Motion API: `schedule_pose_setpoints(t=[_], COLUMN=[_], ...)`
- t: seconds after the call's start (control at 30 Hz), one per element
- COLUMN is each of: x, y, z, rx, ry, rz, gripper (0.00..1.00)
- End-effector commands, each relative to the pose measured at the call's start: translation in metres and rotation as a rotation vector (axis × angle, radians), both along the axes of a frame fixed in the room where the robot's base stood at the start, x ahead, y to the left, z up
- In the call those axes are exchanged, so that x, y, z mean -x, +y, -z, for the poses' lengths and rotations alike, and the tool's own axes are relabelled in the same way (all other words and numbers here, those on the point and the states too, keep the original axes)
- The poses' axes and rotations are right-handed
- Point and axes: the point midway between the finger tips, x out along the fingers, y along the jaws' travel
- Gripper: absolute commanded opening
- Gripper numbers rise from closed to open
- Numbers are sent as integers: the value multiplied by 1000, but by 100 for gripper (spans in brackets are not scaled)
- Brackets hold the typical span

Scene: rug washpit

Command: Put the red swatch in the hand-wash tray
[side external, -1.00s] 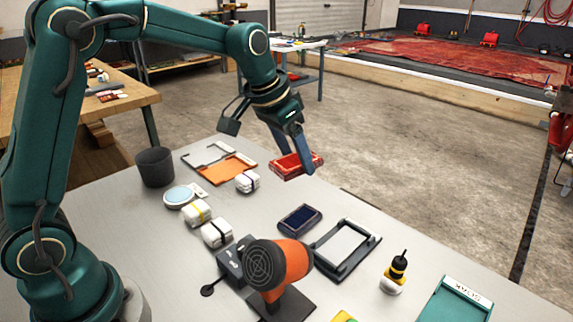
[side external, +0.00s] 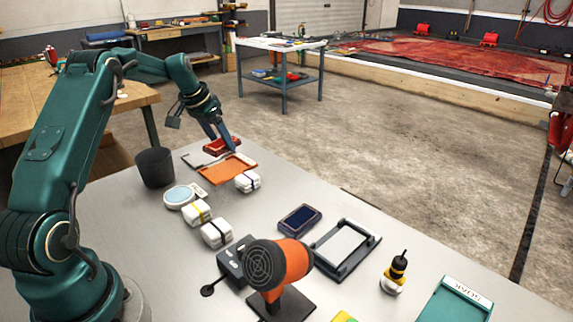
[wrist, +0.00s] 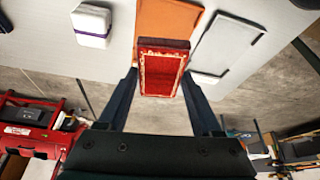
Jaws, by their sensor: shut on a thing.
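The red swatch (side external: 222,146), a flat red piece with a patterned, pale-edged face in the wrist view (wrist: 162,72), is held between the two fingers of my gripper (side external: 222,142). It appears raised at the far edge of the table, by an orange tray (side external: 228,171) and a pale grey tray (side external: 192,158) with a dark edge. In the wrist view the swatch overlaps the near end of the orange tray (wrist: 165,20), and the grey tray (wrist: 226,45) lies to its right. I cannot read which tray is for hand-wash.
A dark cup (side external: 155,168), a round pale-blue dish (side external: 179,196) and several white banded bundles (side external: 247,182) stand near the trays. A dark blue pad (side external: 300,220), a framed white panel (side external: 345,247), an orange blower (side external: 277,266) and a green tray (side external: 455,302) are further right.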

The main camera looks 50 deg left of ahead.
Motion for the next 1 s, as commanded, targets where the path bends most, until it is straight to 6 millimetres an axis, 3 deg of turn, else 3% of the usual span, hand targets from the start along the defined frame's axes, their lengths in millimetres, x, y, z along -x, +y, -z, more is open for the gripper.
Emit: schedule_pose_setpoints(t=[0.6,1.0], x=[0,0], y=[-1,0], z=[48,56], rx=[1,0], ry=[2,0], rz=[0,0], gripper=[3,3])
